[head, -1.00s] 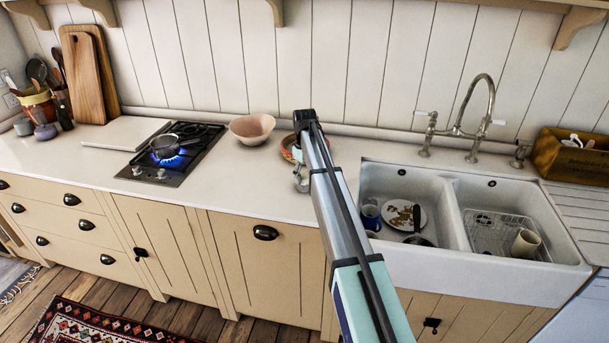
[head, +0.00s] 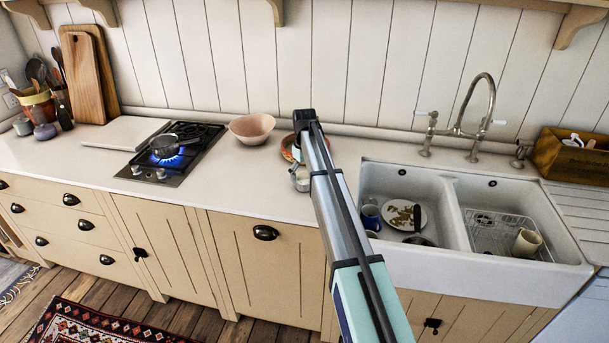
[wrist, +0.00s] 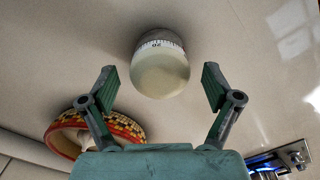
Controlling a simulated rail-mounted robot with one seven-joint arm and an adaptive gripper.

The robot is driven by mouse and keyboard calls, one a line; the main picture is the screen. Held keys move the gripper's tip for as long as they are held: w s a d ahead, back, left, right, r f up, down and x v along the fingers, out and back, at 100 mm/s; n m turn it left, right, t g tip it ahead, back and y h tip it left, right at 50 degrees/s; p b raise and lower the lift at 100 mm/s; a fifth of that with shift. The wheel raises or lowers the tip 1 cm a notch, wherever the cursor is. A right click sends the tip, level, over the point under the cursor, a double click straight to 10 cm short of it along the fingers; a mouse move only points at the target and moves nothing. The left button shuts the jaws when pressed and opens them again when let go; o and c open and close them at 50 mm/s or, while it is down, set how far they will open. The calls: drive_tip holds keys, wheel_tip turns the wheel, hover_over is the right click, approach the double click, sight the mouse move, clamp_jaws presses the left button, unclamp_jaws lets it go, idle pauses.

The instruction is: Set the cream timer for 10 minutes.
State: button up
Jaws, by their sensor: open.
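A red and yellow patterned bowl (wrist: 122,125) stands close by, left of the timer in the wrist view. In the head view a pink bowl (head: 252,128) and a lit hob (head: 190,163) with a saucepan (head: 166,145) are left; a double sink (head: 540,276) is right.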

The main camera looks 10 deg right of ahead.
sight(304, 174)
wheel_tip(304, 174, up, 12)
idle(0.6)
